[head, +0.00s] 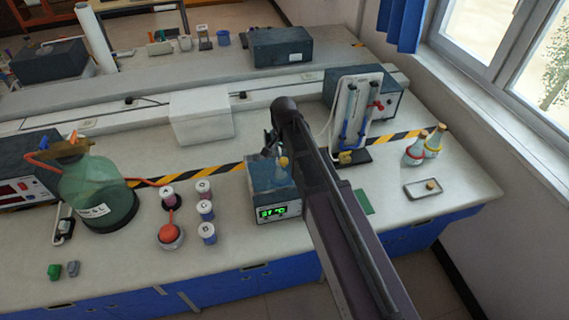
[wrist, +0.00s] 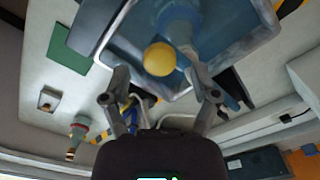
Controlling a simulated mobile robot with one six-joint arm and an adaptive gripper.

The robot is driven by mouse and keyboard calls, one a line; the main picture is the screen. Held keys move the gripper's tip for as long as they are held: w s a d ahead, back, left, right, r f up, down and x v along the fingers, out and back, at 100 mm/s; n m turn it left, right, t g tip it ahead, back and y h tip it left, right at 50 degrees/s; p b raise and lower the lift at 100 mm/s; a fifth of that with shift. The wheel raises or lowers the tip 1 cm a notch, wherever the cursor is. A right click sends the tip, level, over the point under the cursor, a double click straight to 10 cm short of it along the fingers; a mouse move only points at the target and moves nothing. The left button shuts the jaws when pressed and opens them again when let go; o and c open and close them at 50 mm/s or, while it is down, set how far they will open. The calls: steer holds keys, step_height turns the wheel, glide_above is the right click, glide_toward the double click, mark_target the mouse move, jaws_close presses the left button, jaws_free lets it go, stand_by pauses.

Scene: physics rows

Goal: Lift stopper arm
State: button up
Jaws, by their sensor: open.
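A round yellow stopper (wrist: 159,59) tops a bluish glass flask (wrist: 182,22) inside the open basin of the water bath (head: 272,181). In the head view the stopper (head: 283,162) shows just left of my arm. My gripper (wrist: 158,80) is open, with one finger on each side of the stopper in the wrist view. The fingers look apart from it, and I cannot tell the remaining distance. In the head view my gripper (head: 271,142) is above the bath, partly hidden by my own arm. The flask's lower part is hidden.
Several small labelled jars (head: 206,210) and a big green bottle (head: 98,190) stand left of the bath. A tube stand (head: 358,115) is behind right. Stoppered flasks (head: 415,152) and a small tray (head: 415,193) with a stopper are at right.

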steer(key=shift+f+b, duration=0.65)
steer(key=shift+f, duration=0.3)
jaws_close()
